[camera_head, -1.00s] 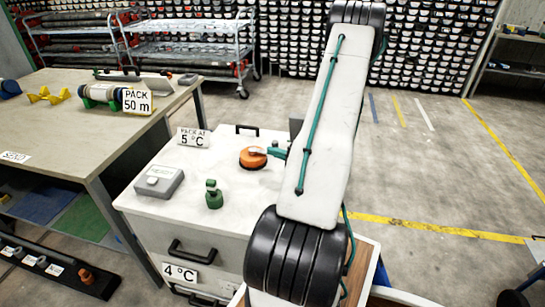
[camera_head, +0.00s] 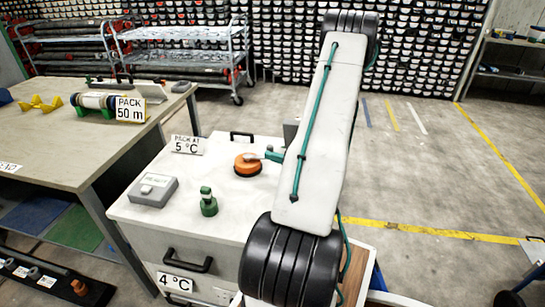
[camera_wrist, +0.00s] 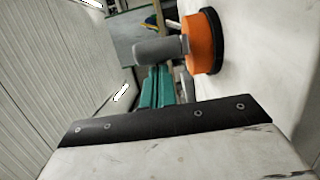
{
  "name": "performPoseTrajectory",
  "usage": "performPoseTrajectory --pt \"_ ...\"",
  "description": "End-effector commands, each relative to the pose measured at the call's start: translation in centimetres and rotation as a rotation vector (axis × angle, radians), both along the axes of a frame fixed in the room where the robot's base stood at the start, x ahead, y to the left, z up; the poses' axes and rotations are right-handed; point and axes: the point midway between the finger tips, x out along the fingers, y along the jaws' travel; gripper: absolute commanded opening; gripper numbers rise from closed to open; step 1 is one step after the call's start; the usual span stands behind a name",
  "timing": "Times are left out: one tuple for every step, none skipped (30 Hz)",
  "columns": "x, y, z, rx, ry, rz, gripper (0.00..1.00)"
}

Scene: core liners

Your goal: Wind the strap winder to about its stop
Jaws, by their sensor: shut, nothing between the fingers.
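The strap winder (camera_head: 247,166) is an orange disc with a grey part on it, on the white cabinet top. In the wrist view the orange disc (camera_wrist: 203,42) is at upper right, and a grey handle-like piece (camera_wrist: 160,50) sticks out from it to the left. A small pale piece (camera_wrist: 172,24) shows just beyond. My gripper (camera_head: 270,155) has teal fingers at the disc's right side. In the wrist view my gripper (camera_wrist: 158,78) is shut, its fingertips by the grey piece. Whether they touch it I cannot tell. My arm hides part of the cabinet.
A grey box with a button (camera_head: 153,190) and a green fitting (camera_head: 208,203) stand on the cabinet in front of the winder. A bench (camera_head: 80,165) with a core holder is at left.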

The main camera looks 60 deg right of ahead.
Motion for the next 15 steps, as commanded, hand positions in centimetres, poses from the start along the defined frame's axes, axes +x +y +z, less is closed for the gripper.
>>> performPoseTrajectory --pt "0.1 0.6 0.0 0.001 0.000 0.001 0.00" --pt "0.2 1.0 0.0 0.001 0.000 0.002 0.00" --pt "0.3 1.6 0.0 0.003 0.000 0.002 0.00" --pt "0.3 2.2 0.0 0.003 0.000 0.003 0.00" --pt "0.4 2.8 0.0 0.003 0.000 0.003 0.00" --pt "0.5 3.6 0.0 0.004 0.000 0.004 0.00" --pt "0.2 3.8 0.0 0.002 0.000 0.001 0.00" --pt "-0.8 3.3 0.0 -0.001 0.000 -0.004 0.00" --pt "-1.7 3.1 0.0 -0.001 0.000 -0.005 0.00" --pt "-2.4 3.0 0.0 -0.001 0.000 -0.004 0.00" --pt "-3.1 2.8 0.0 -0.001 0.000 -0.005 0.00" --pt "-3.9 2.6 0.0 -0.001 0.000 -0.005 0.00" --pt "-4.5 2.5 0.0 -0.001 0.000 -0.005 0.00" --pt "-5.2 2.4 0.0 -0.001 0.000 -0.004 0.00" --pt "-5.9 2.3 0.0 -0.001 0.000 -0.004 0.00"
